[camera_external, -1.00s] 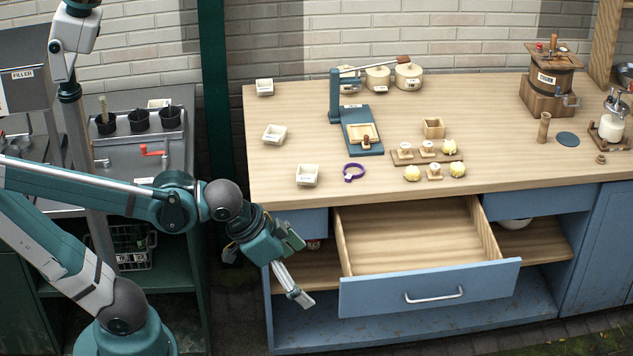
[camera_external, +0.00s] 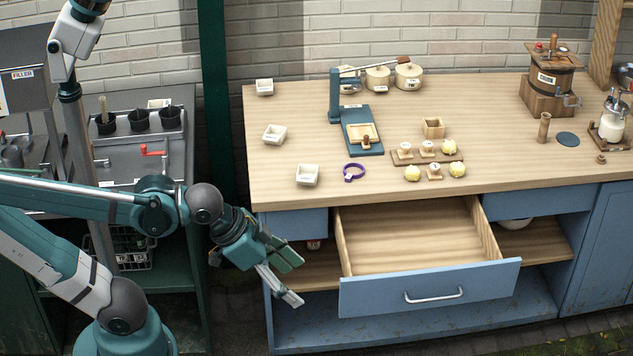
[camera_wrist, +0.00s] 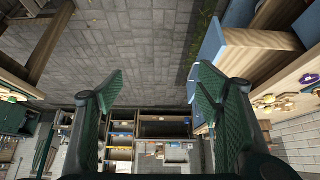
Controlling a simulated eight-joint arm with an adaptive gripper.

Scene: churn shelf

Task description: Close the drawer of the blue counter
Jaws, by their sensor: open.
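The drawer (camera_external: 430,290) of the blue counter (camera_external: 300,325) is pulled well out, and its wooden inside looks empty. Its blue front has a silver handle (camera_external: 434,295). My gripper (camera_external: 294,280) is open and empty, to the left of the drawer front and apart from it, by the counter's left end. In the wrist view my two green finger pads (camera_wrist: 158,95) stand wide apart with paving between them. The open drawer (camera_wrist: 245,42) shows there at the upper right, beyond the right finger.
The wooden top (camera_external: 480,110) holds white trays (camera_external: 307,175), a teal press (camera_external: 360,130), a purple ring (camera_external: 354,172), butter pieces and a churn (camera_external: 550,80). A green post (camera_external: 212,90) and a grey filler station (camera_external: 150,140) stand left. Paving in front is clear.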

